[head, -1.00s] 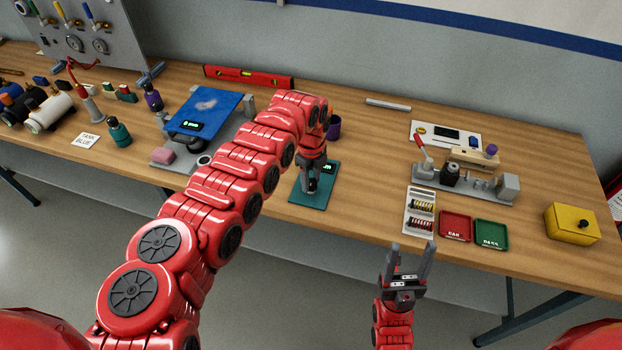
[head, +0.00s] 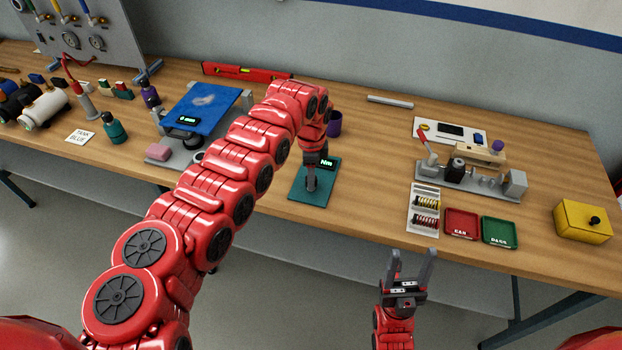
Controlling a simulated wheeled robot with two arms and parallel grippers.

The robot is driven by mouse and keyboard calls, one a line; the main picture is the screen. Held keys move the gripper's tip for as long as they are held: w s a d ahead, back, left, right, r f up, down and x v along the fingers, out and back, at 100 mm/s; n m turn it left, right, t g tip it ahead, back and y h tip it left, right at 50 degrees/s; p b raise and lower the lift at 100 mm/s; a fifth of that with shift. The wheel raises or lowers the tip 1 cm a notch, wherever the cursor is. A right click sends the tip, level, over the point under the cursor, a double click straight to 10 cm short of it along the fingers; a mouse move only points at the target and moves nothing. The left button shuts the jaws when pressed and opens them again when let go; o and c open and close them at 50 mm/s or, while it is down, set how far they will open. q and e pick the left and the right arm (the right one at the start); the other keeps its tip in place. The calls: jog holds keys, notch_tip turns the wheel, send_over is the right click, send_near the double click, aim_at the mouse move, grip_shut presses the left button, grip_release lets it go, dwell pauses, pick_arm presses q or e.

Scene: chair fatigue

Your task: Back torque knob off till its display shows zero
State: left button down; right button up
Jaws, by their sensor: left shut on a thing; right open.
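The torque unit is a teal plate (head: 322,197) near the front edge of the table. Its small dark display (head: 327,163) shows at the back, partly covered by my wrist, with lit characters that seem to end in "Nm"; no number can be read. My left gripper (head: 311,186) points down over the plate and is shut on the torque knob, which the fingers mostly hide. My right gripper (head: 408,272) is open and empty, fingers up, in front of the table edge, away from the unit.
A purple cup (head: 334,124) stands just behind the teal plate. A blue panel rig (head: 205,106) is to the left. A spring tray (head: 424,208), red tray (head: 462,223), green tray (head: 500,232) and yellow box (head: 582,221) are to the right. The wood right of the plate is clear.

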pick_arm(q)
jog(key=n+b, duration=0.1)
jog(key=n, duration=0.1)
jog(key=n+b, duration=0.1)
jog(key=shift+f+n, duration=0.2)
jog(key=shift+n, duration=0.2)
jog(key=n+b, duration=0.3)
jog(key=shift+n, duration=0.3)
jog(key=n+b, duration=0.2)
jog(key=shift+n, duration=0.3)
jog(key=shift+r+n+b, duration=0.15)
jog(key=shift+n+b, duration=0.15)
jog(key=shift+n, duration=0.6)
jog(key=shift+r+n, duration=0.1)
jog(key=shift+n, duration=1.8)
jog(key=shift+c, duration=2.1)
grip_release()
